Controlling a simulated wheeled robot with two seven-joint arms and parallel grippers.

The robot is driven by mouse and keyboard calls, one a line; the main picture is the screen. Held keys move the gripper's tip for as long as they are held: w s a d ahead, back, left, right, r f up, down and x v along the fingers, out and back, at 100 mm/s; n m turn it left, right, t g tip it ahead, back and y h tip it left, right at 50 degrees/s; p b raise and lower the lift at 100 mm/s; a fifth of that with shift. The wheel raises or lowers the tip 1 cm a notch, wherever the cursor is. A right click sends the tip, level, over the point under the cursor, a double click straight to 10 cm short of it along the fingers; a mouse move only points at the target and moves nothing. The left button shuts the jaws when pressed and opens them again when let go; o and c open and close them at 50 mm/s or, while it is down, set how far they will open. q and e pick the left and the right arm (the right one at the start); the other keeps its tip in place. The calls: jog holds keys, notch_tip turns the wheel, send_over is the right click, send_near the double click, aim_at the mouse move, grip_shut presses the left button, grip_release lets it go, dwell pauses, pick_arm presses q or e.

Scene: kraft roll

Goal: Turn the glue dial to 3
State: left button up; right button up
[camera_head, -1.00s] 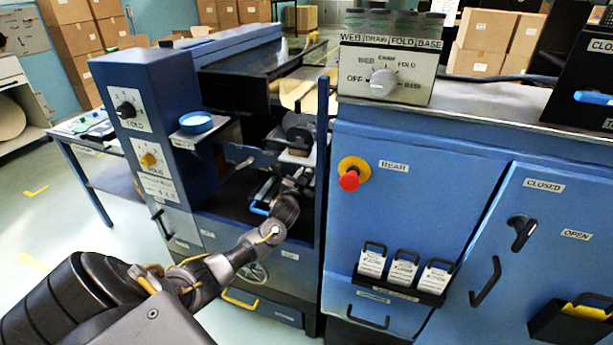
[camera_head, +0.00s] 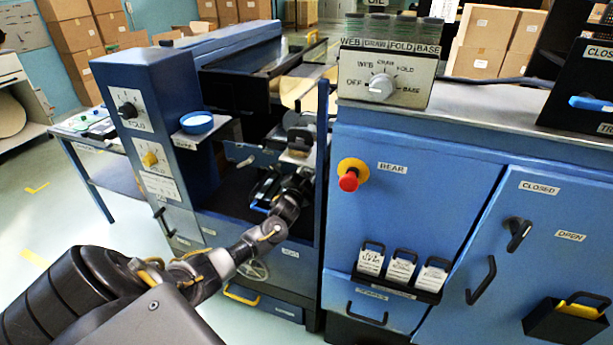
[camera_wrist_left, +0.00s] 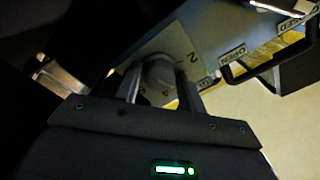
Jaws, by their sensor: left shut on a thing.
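The glue dial's round grey knob (camera_wrist_left: 158,70) sits between the fingers of my left gripper (camera_wrist_left: 160,88) in the left wrist view. The gripper is shut on it. The pale plate around the knob shows a "2" at its upper right and a "4" below, between the fingers. The knob's pointer is hidden or too dark to read. In the head view my left arm reaches into the open bay of the blue machine, and its wrist (camera_head: 285,208) is in front of the bay. The dial cannot be made out there. My right gripper is not in view.
A blue column with a FOLD dial (camera_head: 127,110) and a yellow-knobbed dial (camera_head: 149,159) stands left of the bay. A red button (camera_head: 349,181) and a selector knob (camera_head: 381,87) are to the right. A black handle (camera_wrist_left: 270,60) is close to the gripper.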

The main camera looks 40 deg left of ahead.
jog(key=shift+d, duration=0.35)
pick_arm(q)
jog(key=o, duration=0.8)
jog(key=v, duration=1)
jog(key=shift+s, duration=0.35)
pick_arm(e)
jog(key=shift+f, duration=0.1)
pick_arm(q)
jog(key=shift+d, duration=0.1)
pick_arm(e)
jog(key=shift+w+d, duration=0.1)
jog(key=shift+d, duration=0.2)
